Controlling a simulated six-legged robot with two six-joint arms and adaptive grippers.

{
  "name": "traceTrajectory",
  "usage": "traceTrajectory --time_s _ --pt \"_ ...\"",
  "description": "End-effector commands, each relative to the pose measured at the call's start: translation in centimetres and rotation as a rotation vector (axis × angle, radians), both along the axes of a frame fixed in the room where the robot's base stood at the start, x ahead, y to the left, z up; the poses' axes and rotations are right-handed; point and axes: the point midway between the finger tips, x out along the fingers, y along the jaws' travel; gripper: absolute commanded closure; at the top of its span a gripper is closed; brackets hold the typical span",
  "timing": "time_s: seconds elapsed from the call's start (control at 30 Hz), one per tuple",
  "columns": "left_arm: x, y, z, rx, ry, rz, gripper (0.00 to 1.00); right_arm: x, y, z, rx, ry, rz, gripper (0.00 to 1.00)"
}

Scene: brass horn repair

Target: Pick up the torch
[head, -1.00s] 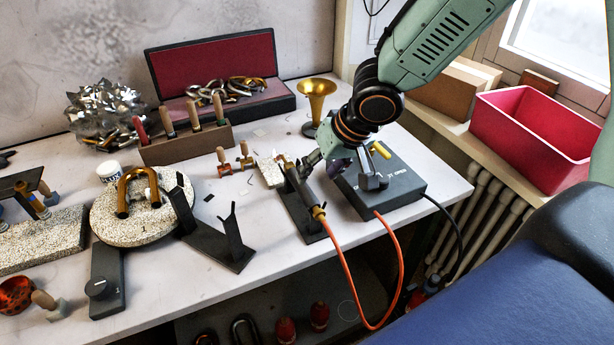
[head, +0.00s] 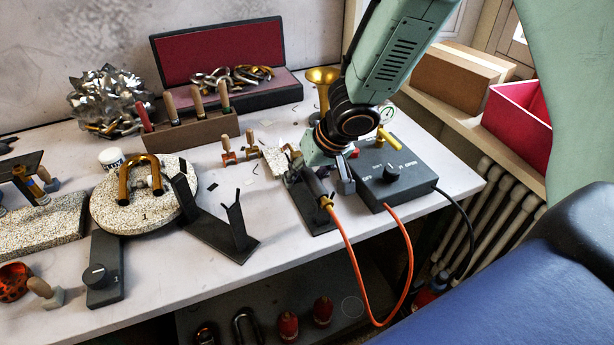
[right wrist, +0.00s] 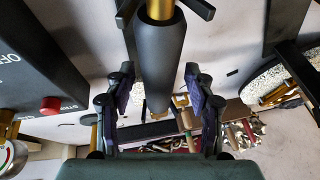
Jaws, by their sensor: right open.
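The torch has a dark handle (head: 314,184), a brass fitting and an orange hose (head: 349,255). It lies on a black stand (head: 318,222) near the right side of the bench. My right gripper (head: 322,173) is down at the torch, its arm coming from above. In the right wrist view the torch's dark handle (right wrist: 160,62) runs between the two fingers of the right gripper (right wrist: 158,88). The fingers are open, one on each side, with gaps to the handle. The torch's front end is mostly hidden in the head view. My left gripper is out of view.
A dark control box (head: 392,175) with knobs stands close to the right of the gripper. A brass bell (head: 322,76) stands behind. A black V-shaped holder (head: 222,232) and a round speckled plate (head: 110,222) stand to the left. The orange hose hangs over the bench's front edge.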

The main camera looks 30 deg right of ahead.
Motion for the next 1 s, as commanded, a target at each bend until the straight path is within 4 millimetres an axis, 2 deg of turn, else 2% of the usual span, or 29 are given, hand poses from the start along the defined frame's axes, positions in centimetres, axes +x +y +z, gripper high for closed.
traceTrajectory --time_s 0.87,1.0 --pt "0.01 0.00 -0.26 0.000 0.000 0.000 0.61 0.02 -0.11 -0.44 0.000 0.000 -0.001 0.46" --pt "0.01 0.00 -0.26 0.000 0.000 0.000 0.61 0.02 -0.11 -0.44 0.000 0.000 0.000 0.57"
